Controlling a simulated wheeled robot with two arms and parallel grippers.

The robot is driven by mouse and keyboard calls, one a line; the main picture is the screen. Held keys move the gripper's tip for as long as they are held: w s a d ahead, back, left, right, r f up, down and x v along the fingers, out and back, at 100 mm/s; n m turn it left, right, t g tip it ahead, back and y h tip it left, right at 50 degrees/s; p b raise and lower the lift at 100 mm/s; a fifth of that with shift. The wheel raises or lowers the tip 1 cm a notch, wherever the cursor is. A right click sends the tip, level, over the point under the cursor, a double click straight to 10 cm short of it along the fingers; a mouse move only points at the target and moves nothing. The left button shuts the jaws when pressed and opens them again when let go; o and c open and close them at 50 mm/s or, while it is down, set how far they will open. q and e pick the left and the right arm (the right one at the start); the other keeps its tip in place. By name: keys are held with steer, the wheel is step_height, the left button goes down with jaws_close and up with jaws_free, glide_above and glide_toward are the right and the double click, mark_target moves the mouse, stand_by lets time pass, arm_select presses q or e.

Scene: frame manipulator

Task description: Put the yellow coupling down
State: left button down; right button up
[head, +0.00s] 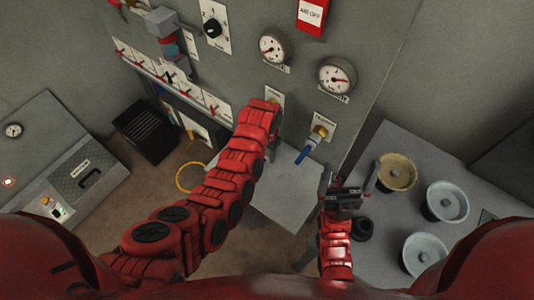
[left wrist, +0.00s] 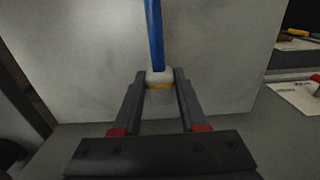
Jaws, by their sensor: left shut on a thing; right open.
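My left gripper (left wrist: 160,82) is shut on a small piece with a yellow band, which I take as the yellow coupling (left wrist: 160,87). A pale collar sits just above the band. A blue length (left wrist: 155,35) rises above it in the left wrist view; I cannot tell whether they are joined. In the head view my left arm reaches up to the grey panel, and its wrist hides the fingertips and most of what they hold. My right gripper (head: 346,190) is open and empty, in front of the panel's right side.
A brass fitting (head: 319,131) with a blue hose (head: 304,154) sticks out of the panel right of my left gripper. A yellow loop (head: 181,178) hangs low at left. Two gauges (head: 337,75) are above. Several round pieces (head: 447,201) stand on the right table (head: 398,135).

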arm_select(q)
steer(key=shift+f, duration=0.5)
steer(key=shift+f+b, duration=0.4)
steer(key=shift+f, duration=0.25)
steer(key=shift+c, duration=2.2)
jaws_free()
steer(key=shift+r, duration=0.1)
